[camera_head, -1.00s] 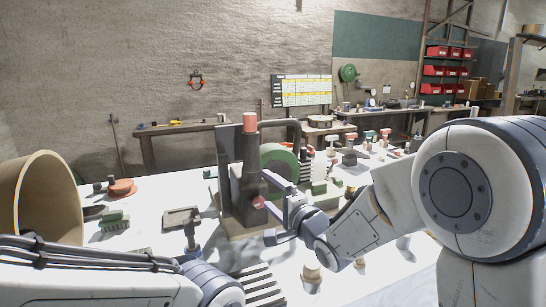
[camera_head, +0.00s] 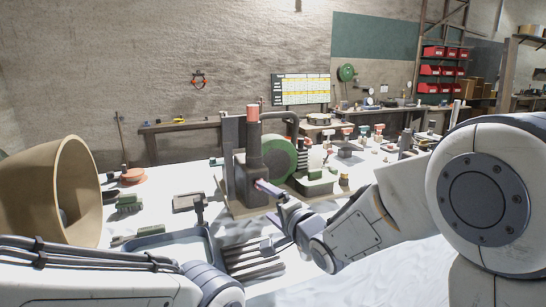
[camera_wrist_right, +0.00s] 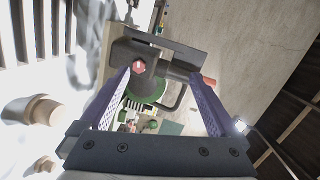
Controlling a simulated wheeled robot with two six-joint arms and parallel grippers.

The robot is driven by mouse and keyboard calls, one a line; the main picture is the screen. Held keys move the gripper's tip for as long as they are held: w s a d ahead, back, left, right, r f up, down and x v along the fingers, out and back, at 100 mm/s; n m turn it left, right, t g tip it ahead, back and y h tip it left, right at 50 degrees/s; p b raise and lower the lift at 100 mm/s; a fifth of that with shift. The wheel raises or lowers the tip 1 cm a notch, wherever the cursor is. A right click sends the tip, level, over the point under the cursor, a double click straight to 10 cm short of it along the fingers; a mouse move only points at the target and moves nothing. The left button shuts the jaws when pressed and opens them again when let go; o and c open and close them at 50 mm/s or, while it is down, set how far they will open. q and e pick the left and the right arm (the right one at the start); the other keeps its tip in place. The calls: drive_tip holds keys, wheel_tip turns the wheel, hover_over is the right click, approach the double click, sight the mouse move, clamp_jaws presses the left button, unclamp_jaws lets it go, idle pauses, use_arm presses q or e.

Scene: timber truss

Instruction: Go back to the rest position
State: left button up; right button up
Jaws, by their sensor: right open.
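My right gripper (camera_head: 267,201) is open and empty in front of a dark upright machine (camera_head: 252,165) with a red cap and a green wheel (camera_head: 278,158). In the right wrist view its two purple-faced fingers (camera_wrist_right: 160,72) are spread wide. Beyond them are the machine and its red knob (camera_wrist_right: 138,66); nothing is gripped. In the head view a finger overlaps the front of the machine; I cannot tell whether it touches. My left arm crosses the lower left, and its gripper is out of view.
The white table holds a blue-grey tray (camera_head: 150,240), a slatted rack (camera_head: 252,262) and a green-topped block (camera_head: 129,202). A large tan round shell (camera_head: 75,190) stands at left. Several small colored-top pieces stand at the back right. White surface at front right looks clear.

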drive_tip(key=s+f+n+g+h+b, duration=0.45)
drive_tip(key=s+f+n+g, duration=0.35)
drive_tip(key=s+f, duration=0.7)
drive_tip(key=s+d+f+n+g+h+b, duration=0.1)
drive_tip(key=s+d+f+n+g+b, duration=0.15)
drive_tip(key=s, duration=0.45)
drive_tip(key=s+d+f+n+g+h+b, duration=0.1)
drive_tip(key=s+f+n+g, duration=0.1)
drive_tip(key=s+n, duration=0.3)
drive_tip(key=s+d+f+n+g+h+b, duration=0.1)
drive_tip(key=s+d+f+n+g, duration=0.15)
drive_tip(key=s, duration=0.55)
wheel_tip(320, 180, up, 15)
drive_tip(key=p, duration=1.4)
drive_tip(key=shift+w+a+f+m+t+p, duration=0.15)
drive_tip(key=shift+m+t+p, duration=0.15)
drive_tip(key=shift+m+p, duration=0.1)
drive_tip(key=shift+y, duration=0.25)
